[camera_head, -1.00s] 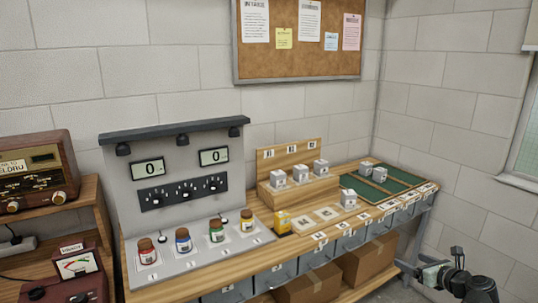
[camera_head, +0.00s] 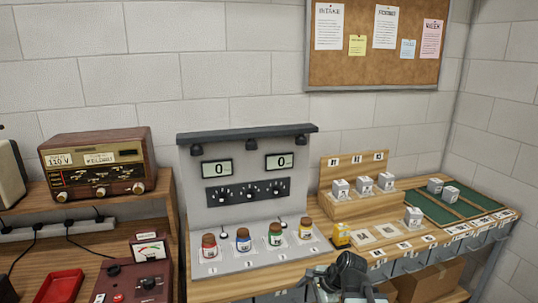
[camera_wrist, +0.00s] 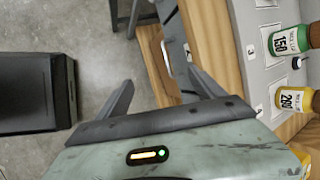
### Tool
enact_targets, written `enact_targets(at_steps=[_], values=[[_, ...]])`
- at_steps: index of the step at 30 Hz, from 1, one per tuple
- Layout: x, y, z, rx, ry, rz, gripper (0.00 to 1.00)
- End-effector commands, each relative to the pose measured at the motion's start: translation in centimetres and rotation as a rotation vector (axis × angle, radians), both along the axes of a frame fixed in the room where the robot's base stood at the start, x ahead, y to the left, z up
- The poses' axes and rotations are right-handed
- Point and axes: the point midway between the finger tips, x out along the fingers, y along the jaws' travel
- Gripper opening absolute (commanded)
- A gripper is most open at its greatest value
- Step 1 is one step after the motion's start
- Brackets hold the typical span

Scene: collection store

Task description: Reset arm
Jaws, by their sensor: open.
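My gripper (camera_head: 322,283) is at the bottom of the head view, in front of the bench's front edge, with my arm behind it. In the wrist view my gripper (camera_wrist: 162,92) shows two dark fingers spread wide apart, open and with nothing between them. Beyond the fingers are the grey floor and the wooden bench edge. The green-labelled jar (camera_wrist: 290,42) and the yellow-labelled jar (camera_wrist: 292,97) show at the right of the wrist view, apart from the fingers.
A grey panel (camera_head: 250,157) with two displays reading 0 stands behind several jars. White cubes sit on a wooden step (camera_head: 345,207) and a green mat (camera_head: 430,207). An old radio (camera_head: 98,168) and a red tray (camera_head: 58,286) are at left. A cardboard box (camera_head: 430,281) is under the bench.

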Motion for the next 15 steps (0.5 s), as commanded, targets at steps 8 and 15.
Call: enact_targets(at_steps=[8, 15], values=[[-5.4, -2.3, -2.7, -0.478, 0.005, 0.795, 0.78], [-7.4, -4.9, -3.0, -0.577, 0.013, 1.219, 0.78]])
